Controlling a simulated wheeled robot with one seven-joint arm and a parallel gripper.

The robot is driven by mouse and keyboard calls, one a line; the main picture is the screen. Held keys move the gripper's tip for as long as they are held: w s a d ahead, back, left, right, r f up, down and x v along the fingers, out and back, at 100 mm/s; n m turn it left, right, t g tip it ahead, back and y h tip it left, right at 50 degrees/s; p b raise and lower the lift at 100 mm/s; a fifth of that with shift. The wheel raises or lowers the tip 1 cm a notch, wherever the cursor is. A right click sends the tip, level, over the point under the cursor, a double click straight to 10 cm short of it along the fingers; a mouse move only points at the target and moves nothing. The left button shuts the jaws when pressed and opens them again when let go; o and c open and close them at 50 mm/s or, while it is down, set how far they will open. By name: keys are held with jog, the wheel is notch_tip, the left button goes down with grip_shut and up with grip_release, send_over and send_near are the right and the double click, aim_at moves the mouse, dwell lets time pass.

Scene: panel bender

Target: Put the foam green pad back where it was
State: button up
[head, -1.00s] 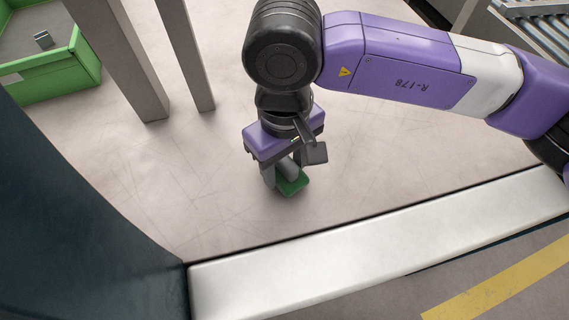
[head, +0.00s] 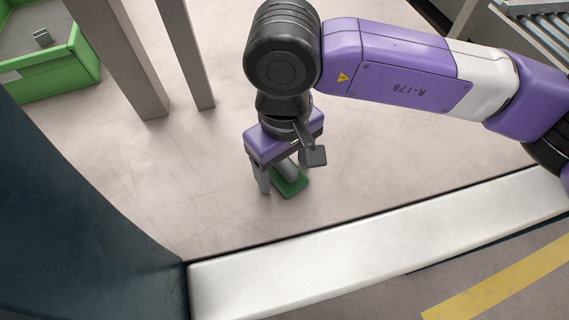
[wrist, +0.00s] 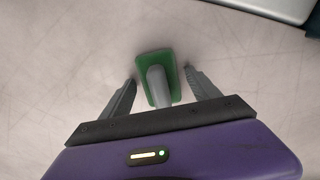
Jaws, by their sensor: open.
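The green pad (head: 291,183) lies on the pale scratched surface, partly hidden by my gripper in the head view. In the wrist view the green pad (wrist: 148,65) has a grey cylindrical handle (wrist: 158,86) standing up from it. My gripper (wrist: 160,76) is open, with one finger on each side of the handle and a visible gap to both. In the head view my gripper (head: 277,187) points down at the pad from above.
A shiny metal strip (head: 370,245) runs along the front of the surface. Two grey posts (head: 122,60) stand at the back left, near a green bin (head: 60,85) holding a small grey item. A dark curved panel (head: 70,220) is at the left. The surface around the pad is clear.

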aim_at(285, 162)
notch_tip(285, 162, up, 12)
jog(key=shift+r+b, duration=0.15)
jog(key=shift+b, duration=0.5)
dwell(0.3)
